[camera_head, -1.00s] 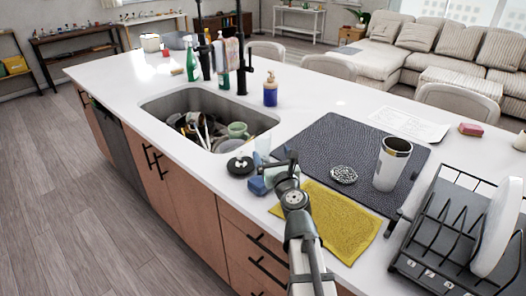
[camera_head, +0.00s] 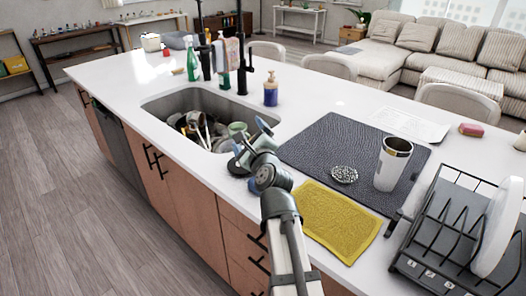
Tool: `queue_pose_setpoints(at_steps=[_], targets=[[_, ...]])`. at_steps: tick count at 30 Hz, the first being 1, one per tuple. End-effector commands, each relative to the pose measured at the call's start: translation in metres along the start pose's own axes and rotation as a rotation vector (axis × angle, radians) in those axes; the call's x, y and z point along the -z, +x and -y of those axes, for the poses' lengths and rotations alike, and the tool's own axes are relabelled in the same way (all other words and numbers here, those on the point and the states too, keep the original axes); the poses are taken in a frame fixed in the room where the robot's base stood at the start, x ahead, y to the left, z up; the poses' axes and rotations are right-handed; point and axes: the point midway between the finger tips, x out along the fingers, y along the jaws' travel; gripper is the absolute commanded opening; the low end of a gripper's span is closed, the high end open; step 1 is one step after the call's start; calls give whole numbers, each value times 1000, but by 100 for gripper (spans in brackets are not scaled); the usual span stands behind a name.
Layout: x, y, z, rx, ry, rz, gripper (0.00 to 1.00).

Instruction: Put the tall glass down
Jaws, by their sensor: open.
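My gripper (camera_head: 251,137) is open, its two blue-tipped fingers spread at the right front corner of the sink. I see nothing held between them. No clear tall glass can be made out now; the gripper and wrist hide part of the counter beside the sink. The only tall drinking vessel in plain view is a white and steel tumbler (camera_head: 391,167). It stands upright on the dark drying mat (camera_head: 328,140), well to the right of my gripper.
The sink (camera_head: 172,105) holds dark pans and a green cup (camera_head: 237,129). A yellow cloth (camera_head: 340,222) lies in front of the mat, with a patterned round item (camera_head: 344,174) on the mat. A dish rack (camera_head: 445,245) with a white plate stands at right. A soap bottle (camera_head: 270,92) stands behind the sink.

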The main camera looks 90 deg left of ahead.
Motion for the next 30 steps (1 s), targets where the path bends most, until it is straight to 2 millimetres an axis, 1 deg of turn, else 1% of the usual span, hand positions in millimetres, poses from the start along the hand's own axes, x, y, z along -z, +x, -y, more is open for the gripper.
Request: queue_pose_setpoints(at_steps=[1,5,9,12,15,18,21,24,27,30], targets=[[0,2,1,-10,-140,-19,93],[10,3,2,-47,-542,-78,93],[27,4,3,-116,-1007,-146,93],[38,4,5,-177,-1318,-185,93],[49,2,7,-244,-1601,-212,93],[56,0,9,-310,-1846,-223,93],[61,-2,9,-364,-2023,-213,93],[62,-2,8,-395,-2139,-193,93],[62,-3,7,-412,-2217,-178,93],[62,-2,7,-419,-2257,-171,93]])
